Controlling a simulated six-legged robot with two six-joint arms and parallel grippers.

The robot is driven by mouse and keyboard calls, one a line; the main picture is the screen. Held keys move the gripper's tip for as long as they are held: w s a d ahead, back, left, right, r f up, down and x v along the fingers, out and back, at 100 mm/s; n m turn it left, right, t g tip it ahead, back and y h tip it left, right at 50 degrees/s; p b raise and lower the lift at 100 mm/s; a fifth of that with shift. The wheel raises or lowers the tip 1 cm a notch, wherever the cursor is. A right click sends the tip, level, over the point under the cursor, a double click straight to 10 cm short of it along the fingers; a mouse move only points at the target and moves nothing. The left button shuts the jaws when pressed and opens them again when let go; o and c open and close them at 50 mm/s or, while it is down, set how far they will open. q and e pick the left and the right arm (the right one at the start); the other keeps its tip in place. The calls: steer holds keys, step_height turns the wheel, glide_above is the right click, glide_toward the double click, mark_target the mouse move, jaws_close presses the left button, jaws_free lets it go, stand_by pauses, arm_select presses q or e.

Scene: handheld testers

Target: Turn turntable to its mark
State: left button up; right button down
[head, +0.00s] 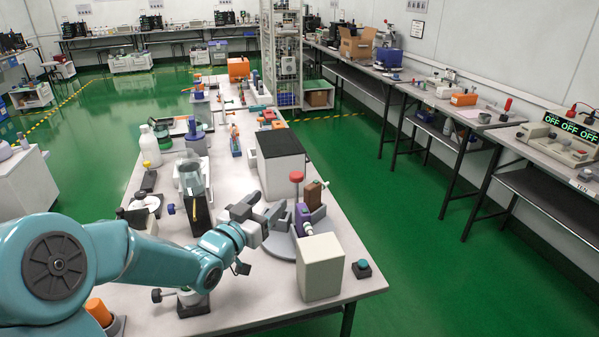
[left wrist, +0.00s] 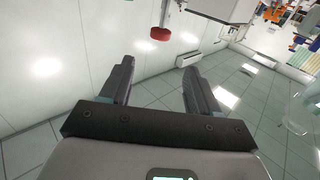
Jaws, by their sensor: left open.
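The turntable (head: 279,246) appears as a grey disc on the right side of the white bench, partly hidden by my gripper and a cream box. On or beside it stand a purple piece (head: 303,216), a brown block (head: 313,194) and a post with a red knob (head: 296,177). My left gripper (head: 267,209) is open at the disc's left side, its fingers toward the post; I cannot tell whether it touches anything. I cannot make out the mark.
The cream box (head: 321,267) stands close at the near right, with a small teal-topped button (head: 362,266) beside it. A black-topped box (head: 279,160) stands behind. A dark stand with a glass vessel (head: 193,181) is left of the gripper. Many devices fill the far bench.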

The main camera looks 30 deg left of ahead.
mark_target(293, 178)
arm_select(q)
steer(key=w, duration=0.4)
steer(key=w+p, duration=0.1)
steer(key=w, duration=0.4)
steer(key=w+a+p, duration=0.1)
steer(key=w, duration=0.4)
jaws_close()
